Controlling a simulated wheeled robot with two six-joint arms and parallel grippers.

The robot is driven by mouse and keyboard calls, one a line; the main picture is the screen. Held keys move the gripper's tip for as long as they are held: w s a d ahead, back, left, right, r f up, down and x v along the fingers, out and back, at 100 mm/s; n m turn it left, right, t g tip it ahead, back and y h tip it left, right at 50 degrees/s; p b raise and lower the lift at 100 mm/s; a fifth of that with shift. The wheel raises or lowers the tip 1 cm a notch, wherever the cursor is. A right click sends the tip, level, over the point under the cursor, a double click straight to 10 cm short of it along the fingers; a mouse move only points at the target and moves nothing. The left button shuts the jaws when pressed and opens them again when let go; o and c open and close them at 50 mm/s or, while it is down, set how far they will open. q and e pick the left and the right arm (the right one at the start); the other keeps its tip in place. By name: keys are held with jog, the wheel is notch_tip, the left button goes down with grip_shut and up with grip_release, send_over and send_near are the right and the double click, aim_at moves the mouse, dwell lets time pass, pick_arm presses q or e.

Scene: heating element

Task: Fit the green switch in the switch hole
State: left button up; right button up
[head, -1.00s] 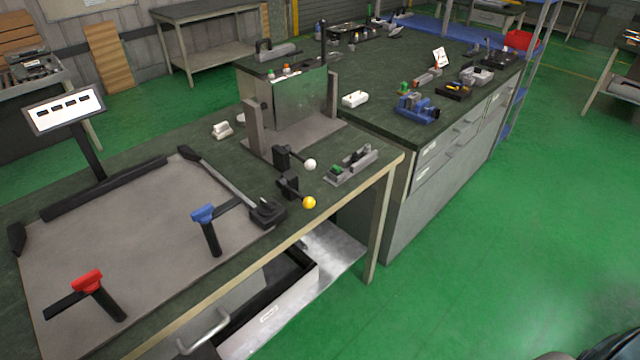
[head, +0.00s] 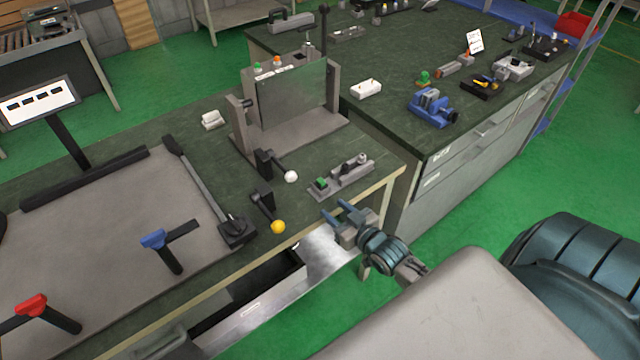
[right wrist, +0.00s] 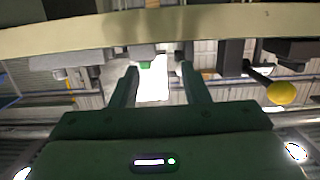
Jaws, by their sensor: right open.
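A small green piece (head: 321,183) sits at the near end of a grey holder block (head: 345,178), close to the table's front edge. Another small green piece (head: 423,77) stands on the far bench; I cannot tell for sure which is the switch. No switch hole can be made out clearly. My right gripper (head: 332,208) is open and empty, just in front of the holder near the table edge. In the right wrist view, my right gripper (right wrist: 157,70) has its fingers apart, and a green bit (right wrist: 145,66) shows between them. My left gripper is out of view.
Levers with a white ball (head: 291,177) and a yellow ball (head: 278,227) stand left of the holder. A grey panel fixture (head: 290,100) rises behind. An open drawer (head: 250,300) is below the table edge. A blue vise (head: 432,108) is on the far bench.

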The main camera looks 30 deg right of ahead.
aim_at(324, 184)
jog(key=w+b, duration=0.1)
jog(key=w, duration=0.1)
jog(key=w+d+t+b, duration=0.1)
jog(key=w+b, duration=0.1)
jog(key=w+d+r+t+b, duration=0.1)
jog(key=w+b, duration=0.1)
jog(key=shift+w+d, duration=0.1)
jog(key=shift+w, duration=0.15)
jog(key=shift+w+r, duration=0.2)
jog(key=shift+w, duration=0.1)
jog(key=w+b, duration=0.1)
jog(key=b, duration=0.1)
jog(key=w+b, duration=0.1)
jog(key=w, duration=0.1)
jog(key=w+b, duration=0.1)
jog(key=b, duration=0.1)
jog(key=shift+w+a+f+b, duration=0.15)
jog(key=shift+a+f+b, duration=0.1)
jog(key=shift+b, duration=0.1)
jog(key=shift+w+r, duration=0.1)
jog(key=shift+w, duration=0.2)
jog(key=shift+w+r, duration=0.1)
jog(key=shift+r, duration=0.05)
jog(key=shift+c, duration=0.2)
